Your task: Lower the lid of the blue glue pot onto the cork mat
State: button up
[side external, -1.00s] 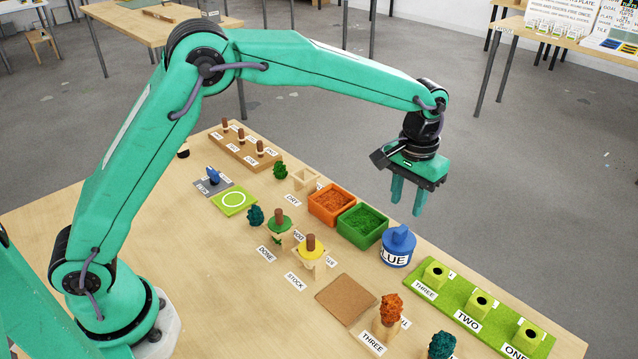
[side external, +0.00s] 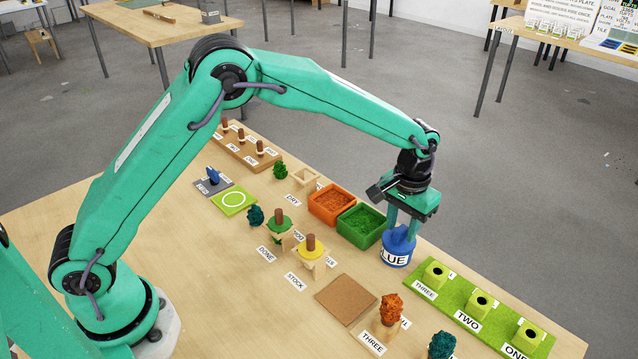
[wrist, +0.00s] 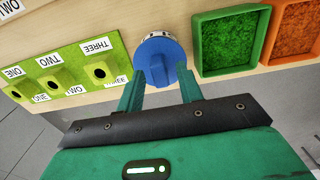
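The blue glue pot (side external: 395,258) stands on the table with its blue lid (side external: 400,243) on top. In the wrist view the round lid (wrist: 157,48) shows a raised knob (wrist: 156,72) across its middle. My gripper (side external: 403,228) is over the pot, pointing down, with one finger on each side of the knob. In the wrist view my gripper (wrist: 159,74) looks open, with gaps between the fingers and the knob. The cork mat (side external: 346,299) lies flat and empty, to the left of and nearer than the pot.
A green tray (side external: 361,225) and an orange tray (side external: 330,205) stand just behind the pot. A green strip with several holed blocks (side external: 481,304) lies to the right. An orange tree (side external: 390,309) stands beside the mat's right corner. Yellow-topped piece (side external: 310,250) stands behind the mat.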

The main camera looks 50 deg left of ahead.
aim_at(401, 229)
jog(key=c, duration=0.7)
jog(key=shift+c, duration=0.2)
jog(key=shift+r, duration=0.1)
jog(key=shift+r, duration=2.65)
jog(key=shift+s, duration=0.15)
